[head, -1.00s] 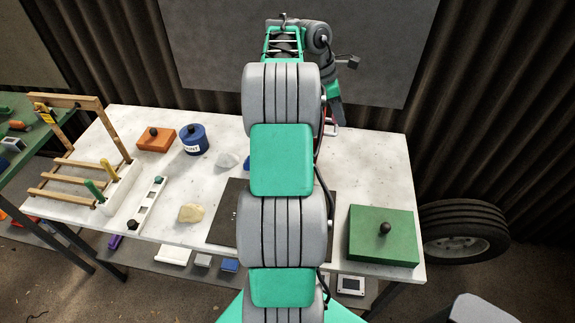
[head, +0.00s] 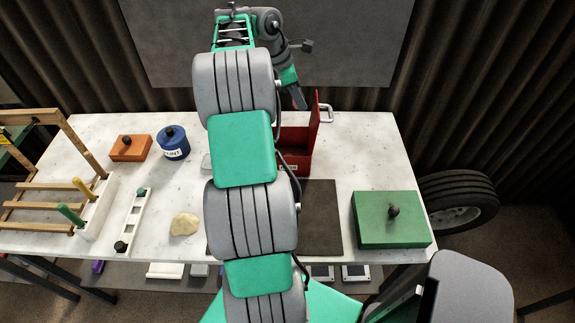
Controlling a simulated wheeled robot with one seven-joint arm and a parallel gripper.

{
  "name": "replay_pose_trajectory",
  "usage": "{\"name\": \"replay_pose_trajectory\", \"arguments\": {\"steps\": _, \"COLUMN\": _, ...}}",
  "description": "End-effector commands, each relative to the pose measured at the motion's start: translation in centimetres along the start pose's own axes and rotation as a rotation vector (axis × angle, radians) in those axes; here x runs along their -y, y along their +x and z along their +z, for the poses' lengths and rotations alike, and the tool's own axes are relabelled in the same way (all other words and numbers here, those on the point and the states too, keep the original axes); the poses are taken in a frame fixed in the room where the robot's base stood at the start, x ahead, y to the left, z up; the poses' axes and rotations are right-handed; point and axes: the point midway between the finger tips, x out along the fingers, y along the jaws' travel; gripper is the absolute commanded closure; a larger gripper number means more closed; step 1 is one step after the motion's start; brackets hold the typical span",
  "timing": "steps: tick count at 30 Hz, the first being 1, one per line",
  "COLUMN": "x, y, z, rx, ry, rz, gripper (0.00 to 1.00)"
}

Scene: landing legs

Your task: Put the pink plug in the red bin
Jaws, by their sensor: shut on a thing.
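The red bin (head: 296,160), an open box with a tall raised red panel at its right and a pale handle, stands at the back of the white table. My arm covers its left part. My gripper (head: 299,104) is at the far end of my arm, above the back of the bin as seen in the picture; its height over it is unclear. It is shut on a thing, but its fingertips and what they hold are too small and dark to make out. I cannot see a pink plug anywhere.
A dark mat (head: 322,225) lies before the bin. A green box (head: 385,228) is at right. At left stand a wooden rack (head: 80,150), a white strip (head: 133,220), a yellowish lump (head: 185,224), a blue paint tin (head: 172,143) and an orange block (head: 130,149).

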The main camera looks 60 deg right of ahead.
Motion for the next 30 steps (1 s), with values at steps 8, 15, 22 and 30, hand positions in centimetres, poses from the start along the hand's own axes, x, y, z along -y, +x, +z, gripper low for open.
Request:
{"name": "replay_pose_trajectory", "arguments": {"steps": 8, "x": 0.1, "y": 5.3, "z": -2.0, "rx": 0.0, "ry": 0.002, "rz": -0.002, "gripper": 1.0}}
{"name": "replay_pose_trajectory", "arguments": {"steps": 15, "x": 0.2, "y": 8.1, "z": -3.1, "rx": 0.0, "ry": 0.003, "rz": -0.004, "gripper": 1.0}}
{"name": "replay_pose_trajectory", "arguments": {"steps": 22, "x": 0.3, "y": 14.6, "z": -5.7, "rx": 0.0, "ry": 0.001, "rz": -0.007, "gripper": 1.0}}
{"name": "replay_pose_trajectory", "arguments": {"steps": 30, "x": 0.2, "y": 19.1, "z": -7.6, "rx": -0.001, "ry": 0.003, "rz": -0.003, "gripper": 1.0}}
